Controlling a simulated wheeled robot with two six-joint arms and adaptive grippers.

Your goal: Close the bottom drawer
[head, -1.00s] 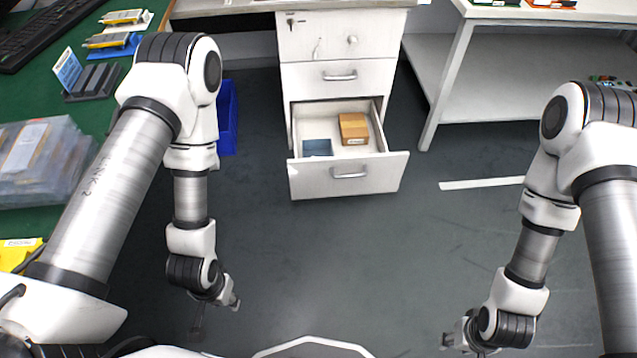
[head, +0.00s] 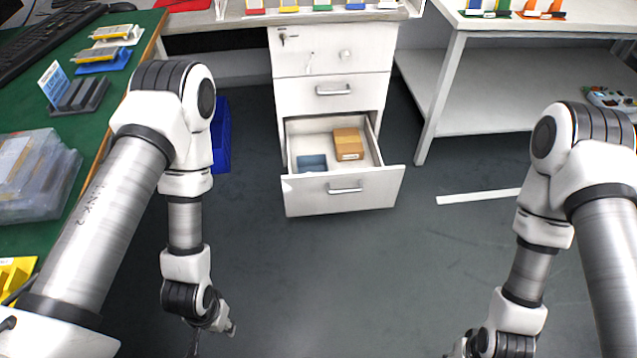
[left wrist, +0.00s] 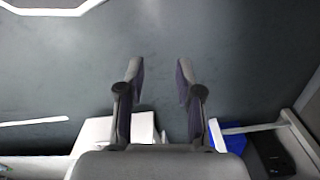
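The white bottom drawer (head: 311,197) of the cabinet is pulled out toward me in the head view. It has a metal handle (head: 345,188) on its front, and a blue tray (head: 312,163) and a brown box (head: 348,144) lie inside. My left gripper (head: 210,338) hangs low over the floor, in front of and left of the drawer, apart from it. In the left wrist view its two fingers (left wrist: 160,75) are spread with nothing between them. My right gripper (head: 462,350) is at the bottom edge of the head view, partly cut off, so its fingers are unclear.
The two upper drawers (head: 312,93) are closed. A blue bin (head: 221,140) stands on the floor left of the cabinet. A green-topped table (head: 88,130) is at the left and a white table (head: 440,95) at the right. The floor before the drawer is clear.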

